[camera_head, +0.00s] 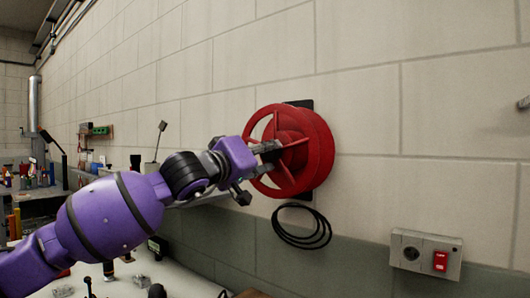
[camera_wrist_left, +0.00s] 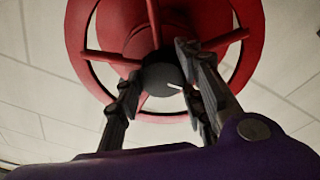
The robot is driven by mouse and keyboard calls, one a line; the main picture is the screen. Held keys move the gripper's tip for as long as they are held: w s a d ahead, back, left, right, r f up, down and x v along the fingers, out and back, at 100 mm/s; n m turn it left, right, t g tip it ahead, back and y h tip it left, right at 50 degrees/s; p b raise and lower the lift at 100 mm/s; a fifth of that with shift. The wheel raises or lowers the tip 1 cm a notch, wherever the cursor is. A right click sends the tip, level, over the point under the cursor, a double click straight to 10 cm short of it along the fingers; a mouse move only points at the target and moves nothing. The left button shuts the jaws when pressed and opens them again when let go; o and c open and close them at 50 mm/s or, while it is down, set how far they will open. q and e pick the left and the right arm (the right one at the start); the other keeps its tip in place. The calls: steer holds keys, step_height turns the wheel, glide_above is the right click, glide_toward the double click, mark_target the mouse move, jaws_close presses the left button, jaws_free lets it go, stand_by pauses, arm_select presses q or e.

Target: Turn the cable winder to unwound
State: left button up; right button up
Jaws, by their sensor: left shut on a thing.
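The red cable winder (camera_head: 318,150) is mounted on a black plate on the block wall, right of the picture's middle. It is a spoked wheel and also fills the top of the left wrist view (camera_wrist_left: 92,22). A loop of black cable (camera_head: 302,240) hangs below it. My left gripper (camera_head: 268,158) reaches in from the left to the front of the winder. My right gripper is not in view.
A grey socket box with a red switch (camera_head: 440,261) is on the wall at the lower right. A pale worktop (camera_head: 190,283) lies below my left arm. Cluttered benches (camera_head: 45,188) stand at the far left. The wall around the winder is clear.

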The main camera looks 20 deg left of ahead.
arm_select(q)
steer(key=shift+s+r+m, duration=0.1)
steer(key=shift+r+m, duration=0.4)
steer(key=shift+m, duration=0.2)
steer(key=o, duration=1.1)
steer(key=shift+d, duration=0.1)
steer(key=shift+f, duration=0.2)
steer(key=shift+f, duration=0.2)
steer(key=v, duration=1.2)
steer(key=shift+f, duration=0.1)
